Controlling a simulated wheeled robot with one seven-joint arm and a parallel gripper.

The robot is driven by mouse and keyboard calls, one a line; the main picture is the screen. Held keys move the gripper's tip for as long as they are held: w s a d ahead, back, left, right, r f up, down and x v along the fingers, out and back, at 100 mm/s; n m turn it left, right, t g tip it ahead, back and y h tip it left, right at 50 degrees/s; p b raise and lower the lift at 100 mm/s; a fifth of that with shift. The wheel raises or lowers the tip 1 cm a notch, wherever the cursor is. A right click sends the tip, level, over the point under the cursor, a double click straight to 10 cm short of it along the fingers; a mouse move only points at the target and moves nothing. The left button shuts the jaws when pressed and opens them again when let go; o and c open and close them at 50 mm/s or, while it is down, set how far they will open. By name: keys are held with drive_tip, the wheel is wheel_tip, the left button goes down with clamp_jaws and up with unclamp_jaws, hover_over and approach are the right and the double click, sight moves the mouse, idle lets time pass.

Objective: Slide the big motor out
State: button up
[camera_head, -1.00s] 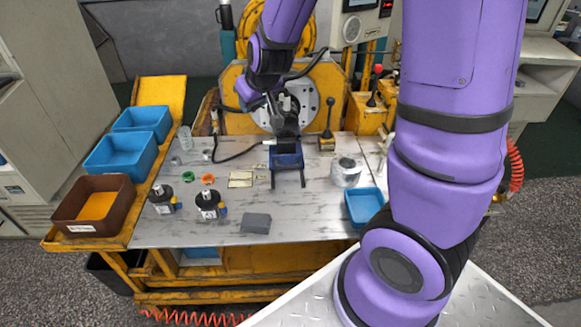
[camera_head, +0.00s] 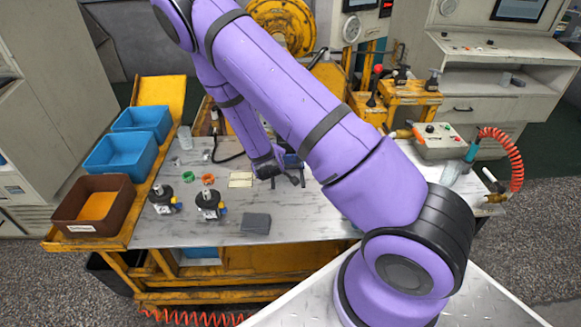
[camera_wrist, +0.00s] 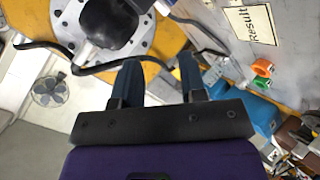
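In the wrist view, a black rounded motor body (camera_wrist: 106,26) with pale grey parts sits in front of a round steel plate (camera_wrist: 62,22) with bolt holes. I take it for the big motor; the picture crops its top. My gripper (camera_wrist: 158,64) shows two dark blue fingers, spread apart with nothing between them. The motor lies beyond the fingertips, toward upper left, apart from them. In the head view my arm covers the motor and plate.
Two smaller black motors (camera_head: 162,198) (camera_head: 209,204) stand on the steel table (camera_head: 190,236), near a grey block (camera_head: 256,222). Blue bins (camera_head: 119,153) and a brown bin (camera_head: 93,206) line the left. A black hose (camera_wrist: 95,66) crosses near the fingers. A Result card (camera_wrist: 257,23) lies flat.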

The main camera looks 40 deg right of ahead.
sight(291, 166)
drive_tip(key=s+d+f+n+t, duration=0.1)
drive_tip(key=f+n, duration=0.1)
drive_tip(key=f, duration=0.1)
drive_tip(key=s+d+f+n+t+h, duration=0.1)
drive_tip(key=s+d+f+n, duration=0.1)
drive_tip(key=f, duration=0.1)
drive_tip(key=s+d+f+n+t, duration=0.1)
drive_tip(key=f+n, duration=0.1)
drive_tip(key=f, duration=0.1)
drive_tip(key=shift+s+d+f+h, duration=0.15)
drive_tip(key=shift+d+f+h, duration=0.1)
drive_tip(key=shift+f+h, duration=0.1)
drive_tip(key=shift+s+d+f+n+t, duration=0.15)
drive_tip(key=shift+s+f+n+t, duration=0.1)
drive_tip(key=shift+n+t, duration=0.15)
drive_tip(key=x, duration=1.1)
